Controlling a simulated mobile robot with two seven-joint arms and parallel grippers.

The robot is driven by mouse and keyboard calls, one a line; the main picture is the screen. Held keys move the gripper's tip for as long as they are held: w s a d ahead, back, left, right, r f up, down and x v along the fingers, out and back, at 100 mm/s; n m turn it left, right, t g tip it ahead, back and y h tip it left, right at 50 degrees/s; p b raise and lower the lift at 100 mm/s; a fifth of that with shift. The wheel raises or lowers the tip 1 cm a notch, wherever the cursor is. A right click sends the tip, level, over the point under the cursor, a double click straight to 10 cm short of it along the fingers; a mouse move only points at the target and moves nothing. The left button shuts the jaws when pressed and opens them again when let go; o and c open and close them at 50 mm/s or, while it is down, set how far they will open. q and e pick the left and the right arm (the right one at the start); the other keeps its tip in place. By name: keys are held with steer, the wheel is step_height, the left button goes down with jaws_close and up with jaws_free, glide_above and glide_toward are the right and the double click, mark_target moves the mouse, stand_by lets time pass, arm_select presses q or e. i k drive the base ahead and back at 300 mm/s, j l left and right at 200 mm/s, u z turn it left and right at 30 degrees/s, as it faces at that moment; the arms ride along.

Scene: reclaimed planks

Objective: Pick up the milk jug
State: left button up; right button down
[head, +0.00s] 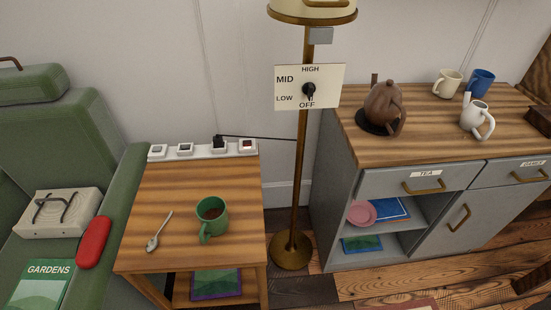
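A small white jug (476,120) with a handle and a tall pointed spout stands upright on the wooden top of the grey cabinet (420,143), at the right of the head view. It is the only jug in view that looks like a milk jug. A cream mug (447,84) and a blue mug (481,82) stand close behind it. Neither of my grippers is in view.
A brown teapot (384,103) on a dark round base stands left of the jug. A floor lamp (302,180) with a dial sign stands left of the cabinet. A side table (185,180) holds a green mug (211,218) and a spoon (158,232). The cabinet top's front middle is clear.

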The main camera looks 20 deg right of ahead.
mark_target(474, 115)
steer(key=z, duration=2)
